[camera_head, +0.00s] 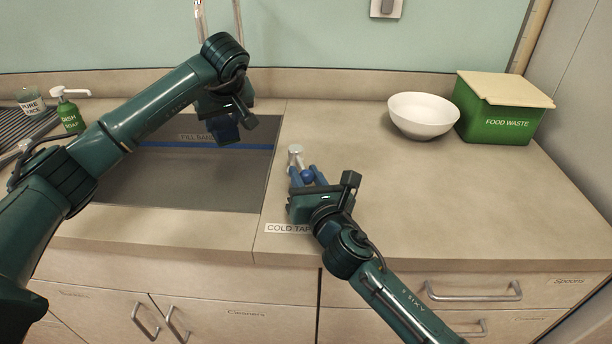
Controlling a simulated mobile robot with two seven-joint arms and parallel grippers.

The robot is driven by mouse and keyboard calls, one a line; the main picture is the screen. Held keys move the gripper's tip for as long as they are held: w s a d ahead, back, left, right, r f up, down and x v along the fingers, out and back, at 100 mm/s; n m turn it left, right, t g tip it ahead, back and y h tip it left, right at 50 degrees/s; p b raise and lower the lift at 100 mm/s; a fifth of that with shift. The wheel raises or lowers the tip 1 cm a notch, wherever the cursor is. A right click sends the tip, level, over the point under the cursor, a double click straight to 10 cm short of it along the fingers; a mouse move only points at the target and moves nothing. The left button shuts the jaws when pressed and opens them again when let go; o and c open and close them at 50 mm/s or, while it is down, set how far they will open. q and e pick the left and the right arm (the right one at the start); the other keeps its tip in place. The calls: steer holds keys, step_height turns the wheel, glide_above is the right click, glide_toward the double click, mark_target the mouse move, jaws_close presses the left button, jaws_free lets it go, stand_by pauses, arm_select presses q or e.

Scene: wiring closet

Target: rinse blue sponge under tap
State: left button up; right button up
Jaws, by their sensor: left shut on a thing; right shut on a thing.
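My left gripper (224,128) hangs over the sink (180,185), pointing down and shut. A dark blue shape between its fingers looks like the blue sponge, mostly hidden by the gripper. The chrome tap (199,15) rises behind the sink; its spout end is hidden or out of frame, and I cannot tell whether water runs. My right gripper (308,175) is low over the counter right of the sink. It is shut on the cold tap handle (295,151), which has a chrome top and a blue part, just behind the "COLD TAP" label (284,228).
A white bowl (422,114) and a green food waste bin (497,124) with a beige lid stand at the back right. A dish soap bottle (69,112) and a jar (31,101) stand at the left beside a dark rack (22,122).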

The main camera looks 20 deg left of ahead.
jaws_close()
steer(key=shift+w+d+n+g+y, duration=0.35)
steer(key=shift+n+g+y, duration=0.25)
steer(key=shift+g+y, duration=0.1)
steer(key=shift+w+d+n+g+y, duration=0.2)
steer(key=shift+d+n+g+y, duration=0.15)
steer(key=shift+n+g+y, duration=0.3)
steer(key=shift+a, duration=0.1)
steer(key=o, duration=0.6)
jaws_free()
steer(key=shift+c, duration=0.2)
steer(key=shift+s, duration=0.1)
steer(key=v, duration=1.2)
steer(key=shift+f, duration=0.1)
